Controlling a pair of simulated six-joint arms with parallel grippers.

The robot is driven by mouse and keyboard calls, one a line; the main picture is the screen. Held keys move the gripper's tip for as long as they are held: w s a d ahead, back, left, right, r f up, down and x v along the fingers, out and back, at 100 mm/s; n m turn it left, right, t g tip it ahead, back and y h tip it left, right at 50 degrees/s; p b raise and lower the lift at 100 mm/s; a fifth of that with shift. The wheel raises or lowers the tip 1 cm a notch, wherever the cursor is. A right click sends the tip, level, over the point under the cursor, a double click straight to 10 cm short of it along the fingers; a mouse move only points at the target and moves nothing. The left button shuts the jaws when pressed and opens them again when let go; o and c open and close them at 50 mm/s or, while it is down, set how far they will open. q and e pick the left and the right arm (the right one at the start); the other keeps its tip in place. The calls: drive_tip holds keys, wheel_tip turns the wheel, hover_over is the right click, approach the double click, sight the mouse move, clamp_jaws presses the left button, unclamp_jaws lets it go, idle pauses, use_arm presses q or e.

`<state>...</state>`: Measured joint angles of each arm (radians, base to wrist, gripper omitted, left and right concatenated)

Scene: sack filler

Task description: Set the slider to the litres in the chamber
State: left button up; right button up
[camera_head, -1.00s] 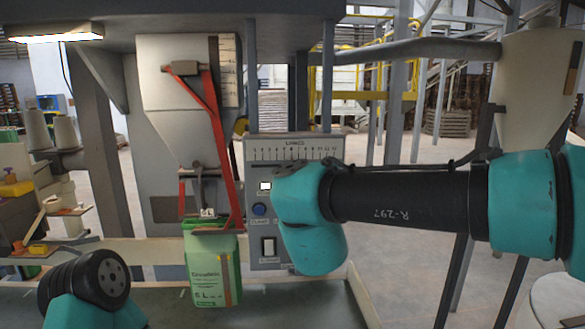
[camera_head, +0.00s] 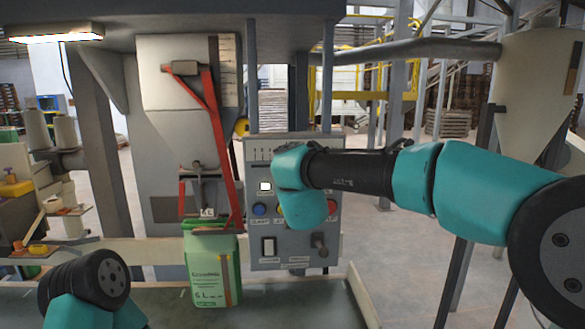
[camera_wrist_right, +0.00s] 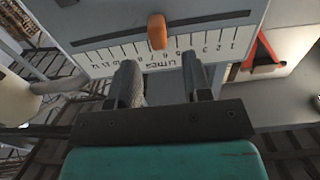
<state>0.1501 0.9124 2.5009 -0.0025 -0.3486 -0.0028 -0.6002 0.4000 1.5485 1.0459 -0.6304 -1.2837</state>
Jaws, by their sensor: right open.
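The slider's orange knob (camera_wrist_right: 157,32) sits in a dark slot on the panel in the right wrist view, near the middle of the LITRES scale (camera_wrist_right: 165,52). The scale appears upside down there, and its exact reading is unclear. My right gripper (camera_wrist_right: 158,78) is open and empty; the knob lies beyond its fingertips, in line with the gap. In the head view my right wrist covers most of the scale and the knob. The chamber (camera_head: 180,105) is a grey hopper with a graduated strip (camera_head: 229,70); its level is too small to read. My left gripper is out of frame.
A green sack (camera_head: 203,262) hangs under the chamber spout, beside a red lever frame (camera_head: 213,110). The control panel (camera_head: 255,210) carries a small lit display (camera_head: 265,187), a blue button (camera_head: 260,209), a white rocker switch (camera_head: 269,246) and a small lever (camera_head: 320,244).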

drive_tip(key=shift+w+a, duration=0.2)
drive_tip(key=shift+w, duration=2.55)
drive_tip(key=shift+c, duration=0.2)
clamp_jaws()
drive_tip(key=shift+a, duration=0.1)
